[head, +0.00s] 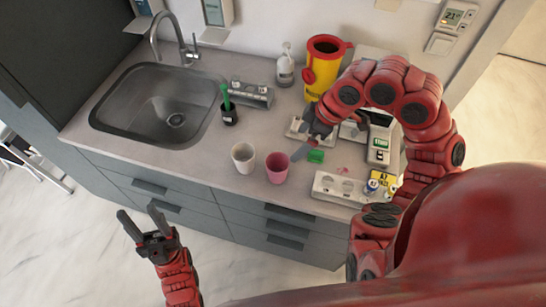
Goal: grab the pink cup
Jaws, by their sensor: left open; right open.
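The pink cup (277,168) stands upright near the front edge of the counter, just right of a white cup (243,157). My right gripper (302,146) is open above the counter, just up and right of the pink cup, with a finger pointing down toward it. Nothing shows between its fingers, and I cannot tell whether a finger touches the cup. My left gripper (140,222) is open and empty, in front of the drawers and away from the counter top.
The counter (205,176) holds a sink (150,105) at left, a black holder with a green item (229,112), a bottle (285,66), a yellow sharps bin (322,70), a green block (316,156) and a white tray (338,189). Bare counter lies left of the white cup.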

